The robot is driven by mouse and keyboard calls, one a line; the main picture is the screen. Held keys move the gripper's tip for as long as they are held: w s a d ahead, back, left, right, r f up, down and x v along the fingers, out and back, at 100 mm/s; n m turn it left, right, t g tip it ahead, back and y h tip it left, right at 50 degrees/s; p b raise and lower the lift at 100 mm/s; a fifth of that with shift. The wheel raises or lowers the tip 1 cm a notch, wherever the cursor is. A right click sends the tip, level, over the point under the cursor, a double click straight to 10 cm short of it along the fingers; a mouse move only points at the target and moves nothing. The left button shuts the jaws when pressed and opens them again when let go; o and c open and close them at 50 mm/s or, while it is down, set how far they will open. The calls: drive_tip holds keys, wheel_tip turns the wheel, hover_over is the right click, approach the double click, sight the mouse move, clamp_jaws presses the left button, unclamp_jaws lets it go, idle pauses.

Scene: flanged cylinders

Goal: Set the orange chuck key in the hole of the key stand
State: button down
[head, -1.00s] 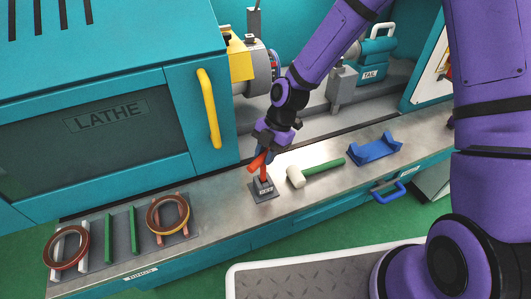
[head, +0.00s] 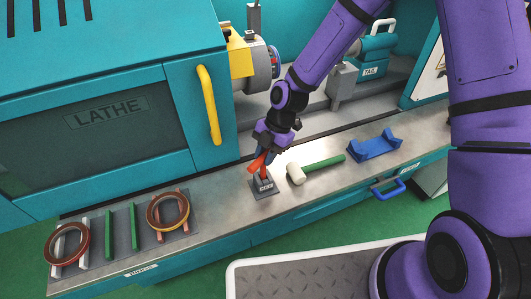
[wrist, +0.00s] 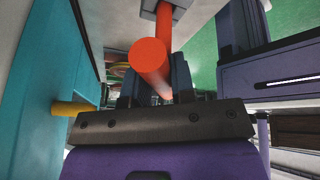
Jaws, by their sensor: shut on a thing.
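The orange chuck key (head: 257,163) is held upright in my gripper (head: 267,150), with its crossbar sticking out to the left. The dark grey key stand (head: 264,188), a block on a flat base with a label, is on the metal ledge directly below. The key's shank meets the top of the stand; how deep it sits in the hole is hidden. In the wrist view the crossbar end of the key (wrist: 149,56) faces the camera, between the dark fingers of my gripper (wrist: 160,92). The shank runs to the grey stand block (wrist: 180,5) at the top edge.
A mallet with a white head (head: 296,175) and green handle lies close to the right of the stand. A blue cradle (head: 375,146) is farther right. Flanged rings (head: 168,211) on a rack are to the left. The lathe door's yellow handle (head: 208,105) is behind left.

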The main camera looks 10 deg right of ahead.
drive_tip(key=shift+f, duration=0.45)
drive_tip(key=c, duration=0.9)
unclamp_jaws()
drive_tip(key=shift+r, duration=0.15)
drive_tip(key=v, duration=1)
drive_tip(key=shift+w+d+r, duration=0.1)
drive_tip(key=shift+w+r, duration=0.1)
drive_tip(key=shift+r, duration=0.05)
